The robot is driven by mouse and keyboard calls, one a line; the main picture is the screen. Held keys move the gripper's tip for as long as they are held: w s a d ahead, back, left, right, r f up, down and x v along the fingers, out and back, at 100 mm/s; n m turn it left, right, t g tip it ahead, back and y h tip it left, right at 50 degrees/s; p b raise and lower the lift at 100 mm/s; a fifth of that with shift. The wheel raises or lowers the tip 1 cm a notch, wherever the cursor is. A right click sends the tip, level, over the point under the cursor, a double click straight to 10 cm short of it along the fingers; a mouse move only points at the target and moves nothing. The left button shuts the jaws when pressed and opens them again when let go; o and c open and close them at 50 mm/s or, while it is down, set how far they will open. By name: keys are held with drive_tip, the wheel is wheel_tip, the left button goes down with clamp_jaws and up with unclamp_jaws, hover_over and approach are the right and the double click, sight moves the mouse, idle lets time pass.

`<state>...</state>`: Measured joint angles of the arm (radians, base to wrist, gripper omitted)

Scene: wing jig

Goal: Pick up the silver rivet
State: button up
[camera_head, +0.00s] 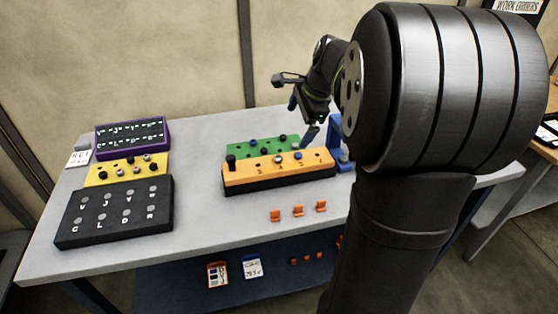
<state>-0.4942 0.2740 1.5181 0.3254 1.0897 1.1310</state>
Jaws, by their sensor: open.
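Small rivets stand on several blocks on the table. A silver-looking one (147,157) sits on the yellow block (98,174) at the left, among dark ones. Another silver-looking one (278,160) sits on the orange block (240,183) in the middle. I cannot tell which of them is the task's silver rivet. My gripper (309,130) is open, pointing down above the right part of the green and orange blocks. Its fingertips are small and partly unclear, and I see nothing held.
A black lettered block (115,222) and a purple-framed panel (162,130) flank the yellow block. A blue stand (335,130) rises beside the orange block's right end. Several orange clips lie in front, including one (298,211). The table (200,200) is clear between left and middle blocks.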

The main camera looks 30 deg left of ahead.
drive_tip(key=c, duration=1.1)
drive_tip(key=m+g+h, duration=0.1)
drive_tip(key=m+h, duration=0.3)
drive_tip(key=m, duration=0.4)
hover_over(279, 157)
drive_tip(key=f, duration=1)
drive_tip(key=shift+w+f, duration=0.15)
drive_tip(key=shift+w, duration=0.25)
drive_tip(key=shift+s+a+f, duration=0.1)
drive_tip(key=shift+s+f, duration=0.1)
drive_tip(key=shift+f, duration=1.15)
drive_tip(key=shift+s+f, duration=0.15)
drive_tip(key=shift+f, duration=1.2)
